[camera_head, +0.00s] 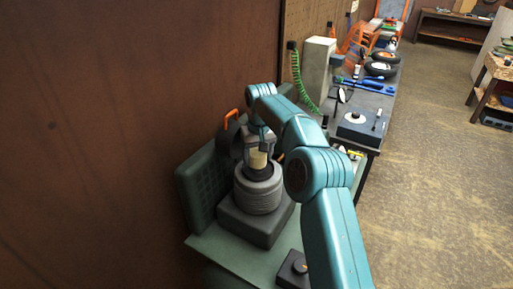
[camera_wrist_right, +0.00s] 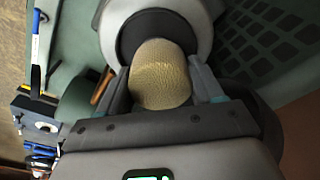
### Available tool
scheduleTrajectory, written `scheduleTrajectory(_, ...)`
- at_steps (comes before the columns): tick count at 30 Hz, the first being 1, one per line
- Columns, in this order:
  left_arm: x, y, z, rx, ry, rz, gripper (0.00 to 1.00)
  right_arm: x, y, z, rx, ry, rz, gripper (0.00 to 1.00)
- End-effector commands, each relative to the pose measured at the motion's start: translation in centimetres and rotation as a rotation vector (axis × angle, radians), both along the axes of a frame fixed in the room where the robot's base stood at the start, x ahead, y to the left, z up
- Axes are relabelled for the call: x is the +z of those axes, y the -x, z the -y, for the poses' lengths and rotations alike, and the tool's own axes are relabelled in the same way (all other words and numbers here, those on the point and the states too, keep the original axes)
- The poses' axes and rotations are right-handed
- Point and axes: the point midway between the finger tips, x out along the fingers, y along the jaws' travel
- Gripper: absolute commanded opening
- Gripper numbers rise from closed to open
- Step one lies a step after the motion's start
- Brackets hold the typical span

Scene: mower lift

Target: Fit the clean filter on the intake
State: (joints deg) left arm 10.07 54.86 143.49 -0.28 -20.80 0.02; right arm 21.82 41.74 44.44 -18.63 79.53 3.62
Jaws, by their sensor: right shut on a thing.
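The clean filter (camera_head: 258,160) is a small cream cylinder, and it shows in the wrist view as a pale yellow, textured piece (camera_wrist_right: 160,78). My right gripper (camera_head: 260,146) is shut on it from above, with a finger on each side in the wrist view. The filter is over the dark round intake on top of the grey ribbed housing (camera_head: 259,195); the dark intake ring (camera_wrist_right: 128,42) shows behind it in the wrist view. I cannot tell whether the filter's lower end touches or sits on the intake. My left gripper is not in view.
A green grilled panel (camera_head: 197,192) stands left of the housing, close to the brown wall. A small dark box with a knob (camera_head: 294,268) is at the front. Farther back are a flat grey box (camera_head: 362,128), blue tools and black wheels (camera_head: 381,68). Open floor lies right.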

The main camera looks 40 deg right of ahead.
Motion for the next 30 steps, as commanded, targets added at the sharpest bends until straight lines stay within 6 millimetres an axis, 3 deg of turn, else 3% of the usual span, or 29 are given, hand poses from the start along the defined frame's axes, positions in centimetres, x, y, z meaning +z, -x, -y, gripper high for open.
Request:
scheduleTrajectory(7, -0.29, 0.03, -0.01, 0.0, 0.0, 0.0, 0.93, -0.95, -0.15, 0.07, -0.001, 0.0, 0.001, 0.37)
scheduleTrajectory(30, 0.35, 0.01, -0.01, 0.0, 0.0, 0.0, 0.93, -0.82, -0.43, -0.01, 0.001, -0.001, -0.002, 0.37)
